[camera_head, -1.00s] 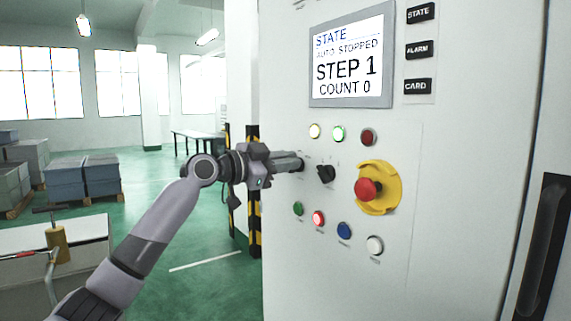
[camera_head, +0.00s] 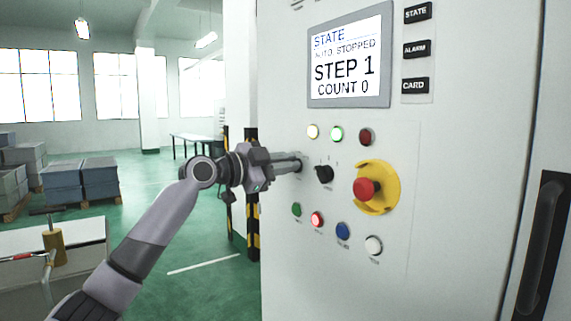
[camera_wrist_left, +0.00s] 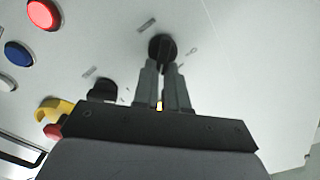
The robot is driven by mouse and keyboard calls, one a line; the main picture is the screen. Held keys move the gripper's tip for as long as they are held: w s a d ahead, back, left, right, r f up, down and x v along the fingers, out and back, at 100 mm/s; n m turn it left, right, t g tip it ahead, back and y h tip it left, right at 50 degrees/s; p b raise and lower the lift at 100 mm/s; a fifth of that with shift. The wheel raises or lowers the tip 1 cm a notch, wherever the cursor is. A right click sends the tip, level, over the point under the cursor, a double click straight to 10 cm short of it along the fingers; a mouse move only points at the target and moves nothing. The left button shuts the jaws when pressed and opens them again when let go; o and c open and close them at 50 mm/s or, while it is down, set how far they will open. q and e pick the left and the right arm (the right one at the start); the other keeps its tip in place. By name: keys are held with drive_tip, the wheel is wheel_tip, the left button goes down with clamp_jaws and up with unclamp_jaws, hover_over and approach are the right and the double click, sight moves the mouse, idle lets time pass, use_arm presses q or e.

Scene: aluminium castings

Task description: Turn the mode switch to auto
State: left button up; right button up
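A black rotary switch (camera_wrist_left: 162,43) on the cabinet front shows in the left wrist view at my fingertips. My left gripper (camera_head: 296,164) reaches the panel from the left. In the wrist view its two fingers (camera_wrist_left: 163,70) stand close on either side of the switch's grip and look shut on it. In the head view the fingertips hide this switch. A second black rotary switch (camera_head: 324,174) sits just right of the fingertips, apart from them. It also shows in the wrist view (camera_wrist_left: 103,89). The switch labels are too small to read. My right gripper is out of view.
A red emergency button (camera_head: 366,189) on a yellow collar (camera_head: 386,193) is right of the switches. Lamps are above; coloured buttons, including a lit red one (camera_head: 317,219), are below. The screen (camera_head: 347,58) reads AUTO STOPPED, STEP 1, COUNT 0. A door handle (camera_head: 541,245) is far right.

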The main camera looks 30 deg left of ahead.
use_arm(q)
drive_tip(key=o, duration=0.4)
drive_tip(key=shift+c, duration=0.2)
drive_tip(key=b+v, duration=0.2)
drive_tip(key=v, duration=0.5)
drive_tip(key=shift+s, duration=0.15)
